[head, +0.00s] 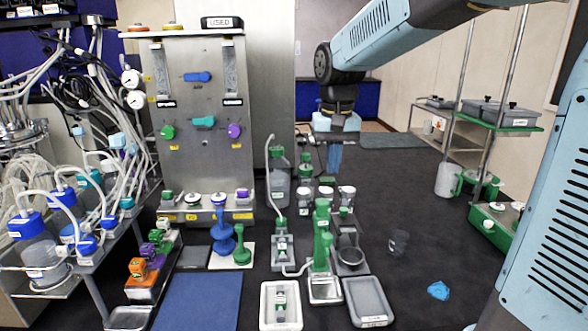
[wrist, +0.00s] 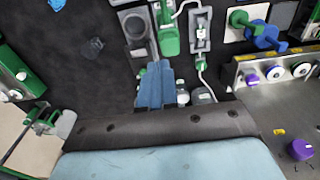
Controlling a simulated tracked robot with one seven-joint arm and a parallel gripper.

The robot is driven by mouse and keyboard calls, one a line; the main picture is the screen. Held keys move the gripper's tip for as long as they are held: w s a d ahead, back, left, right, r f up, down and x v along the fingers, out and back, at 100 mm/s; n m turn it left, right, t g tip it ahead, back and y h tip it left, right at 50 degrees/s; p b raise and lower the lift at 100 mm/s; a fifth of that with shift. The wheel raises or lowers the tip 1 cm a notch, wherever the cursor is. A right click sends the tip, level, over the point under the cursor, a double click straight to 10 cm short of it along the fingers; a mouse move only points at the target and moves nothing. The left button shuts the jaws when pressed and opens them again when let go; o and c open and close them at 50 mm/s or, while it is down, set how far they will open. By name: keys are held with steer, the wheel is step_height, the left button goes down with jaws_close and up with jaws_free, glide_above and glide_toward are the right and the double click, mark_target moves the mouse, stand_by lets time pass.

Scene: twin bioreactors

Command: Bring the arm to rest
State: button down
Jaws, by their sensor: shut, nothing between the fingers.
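My arm reaches in from the upper right of the head view, and its light-blue links cross the right side. My gripper (head: 334,160) points down above the far part of the dark work surface. Its blue fingers are together and hold nothing. In the wrist view my gripper (wrist: 155,85) also shows shut, over bottles partly hidden behind it. White-capped jars (head: 326,194) stand below and in front of it in the head view. I cannot tell the exact gap between the fingertips and the things beneath.
A steel panel (head: 215,130) with coloured knobs stands left. Green-handled equipment (head: 322,245), a grey tray (head: 368,302) and a white tray (head: 281,290) holding a small bottle are in front. A blue crumpled item (head: 438,290) lies right. A shelf stand (head: 497,118) is at right.

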steer(key=s+d+t, duration=0.2)
steer(key=s+d, duration=0.3)
steer(key=s, duration=0.4)
steer(key=s+d+t, duration=0.3)
steer(key=s+d, duration=0.2)
steer(key=s, duration=0.4)
steer(key=shift+s+d, duration=0.4)
